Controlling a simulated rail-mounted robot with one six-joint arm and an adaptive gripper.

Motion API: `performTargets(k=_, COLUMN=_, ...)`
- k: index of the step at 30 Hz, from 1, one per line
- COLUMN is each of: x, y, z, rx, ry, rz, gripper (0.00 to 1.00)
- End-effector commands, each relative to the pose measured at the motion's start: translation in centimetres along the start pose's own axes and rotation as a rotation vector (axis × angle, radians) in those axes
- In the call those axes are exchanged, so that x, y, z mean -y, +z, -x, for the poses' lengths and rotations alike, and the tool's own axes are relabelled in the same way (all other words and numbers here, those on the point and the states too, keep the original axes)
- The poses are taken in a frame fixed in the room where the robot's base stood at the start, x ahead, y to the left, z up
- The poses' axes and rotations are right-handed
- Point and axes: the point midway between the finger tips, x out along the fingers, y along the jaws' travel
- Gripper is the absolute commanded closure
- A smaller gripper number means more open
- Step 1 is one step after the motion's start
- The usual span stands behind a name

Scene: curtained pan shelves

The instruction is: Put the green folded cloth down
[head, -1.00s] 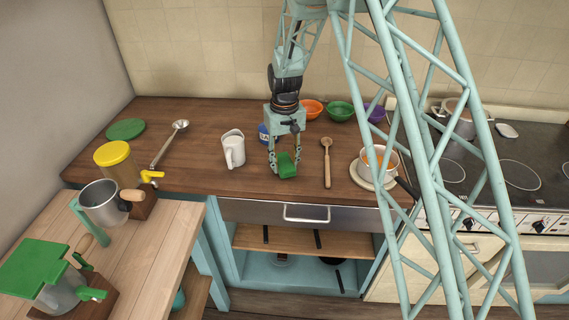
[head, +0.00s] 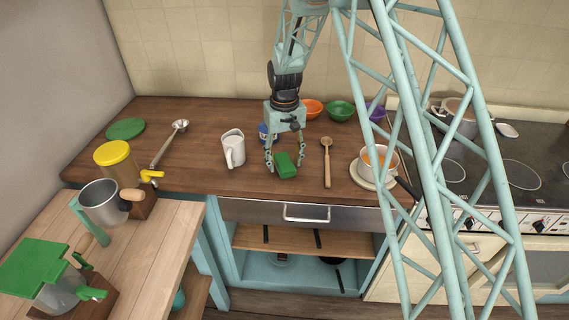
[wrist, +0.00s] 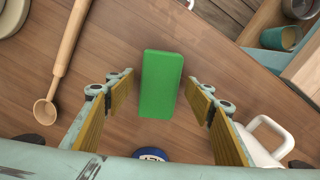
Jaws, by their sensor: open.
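The green folded cloth (head: 285,165) is a small green block lying on the brown wooden counter, between the white jug and the wooden spoon. In the wrist view the cloth (wrist: 161,84) lies between the spread fingers, with a gap on each side. My gripper (head: 285,167) is open and just above the counter around the cloth. Its fingers also show in the wrist view (wrist: 160,88), empty and apart from the cloth.
A white jug (head: 233,148) stands left of my gripper and a wooden spoon (head: 327,162) lies to its right. A blue-labelled container (head: 265,134) is close behind. A pan (head: 377,160) stands further right. Bare counter (head: 205,165) shows left of the jug.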

Motion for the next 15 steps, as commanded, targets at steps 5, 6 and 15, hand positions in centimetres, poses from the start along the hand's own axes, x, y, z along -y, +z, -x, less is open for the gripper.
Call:
performTargets(k=5, x=0.0, y=-0.1, z=1.7, rx=-0.002, ry=0.0, rz=0.0, gripper=0.51)
performTargets(k=6, x=0.0, y=-0.1, z=2.2, rx=-0.002, ry=0.0, rz=0.0, gripper=0.51)
performTargets(k=15, x=0.0, y=-0.1, z=6.5, rx=-0.003, ry=0.0, rz=0.0, gripper=0.51)
